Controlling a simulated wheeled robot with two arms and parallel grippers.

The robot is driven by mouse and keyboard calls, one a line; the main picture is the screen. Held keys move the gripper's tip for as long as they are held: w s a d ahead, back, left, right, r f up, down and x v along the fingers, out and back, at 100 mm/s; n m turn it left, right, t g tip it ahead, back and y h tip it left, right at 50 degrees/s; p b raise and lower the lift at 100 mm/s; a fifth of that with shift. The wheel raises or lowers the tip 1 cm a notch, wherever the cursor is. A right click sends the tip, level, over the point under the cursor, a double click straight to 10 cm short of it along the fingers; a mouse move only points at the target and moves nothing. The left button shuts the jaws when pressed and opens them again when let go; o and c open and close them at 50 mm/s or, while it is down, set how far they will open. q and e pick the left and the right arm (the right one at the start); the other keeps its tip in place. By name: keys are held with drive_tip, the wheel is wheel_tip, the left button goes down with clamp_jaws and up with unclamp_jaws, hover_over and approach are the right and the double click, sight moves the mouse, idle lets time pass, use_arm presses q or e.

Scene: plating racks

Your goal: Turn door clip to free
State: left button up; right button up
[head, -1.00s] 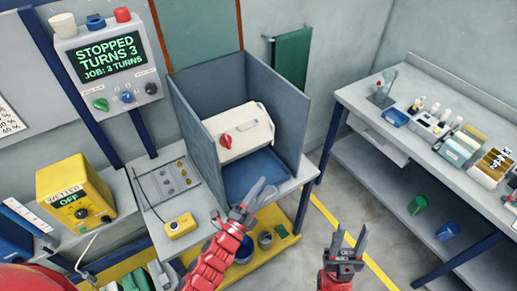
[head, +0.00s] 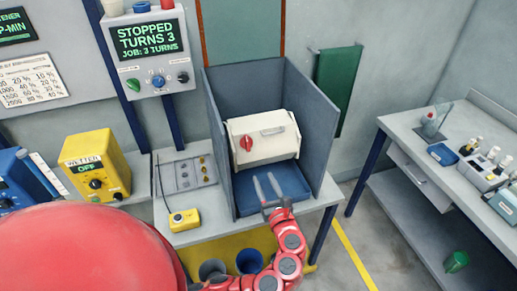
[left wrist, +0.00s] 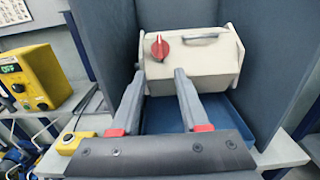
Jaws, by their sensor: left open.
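The door clip is a red knob (head: 246,143) on the left of the front of a cream box (head: 278,148) with a grey handle. The box sits in a grey three-sided booth, above a blue tray (head: 290,184). In the left wrist view, the clip (left wrist: 160,47) has a raised grip standing roughly upright. My left gripper (head: 264,178) is open and empty, in front of and below the box. In the left wrist view, its two fingers (left wrist: 159,75) point toward the box, below the clip and apart from it. My right gripper is out of view.
The booth's side walls (head: 318,125) flank the box closely. A control panel (head: 150,50) reads "STOPPED TURNS 3". A yellow box (head: 100,165) and a small yellow button box (head: 183,220) stand at left. A side bench (head: 400,125) stands at right.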

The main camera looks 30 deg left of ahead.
sight(248, 143)
use_arm(q)
drive_tip(key=p+x, duration=0.4)
drive_tip(key=x, duration=1.1)
drive_tip(key=shift+x, duration=0.85)
clamp_jaws()
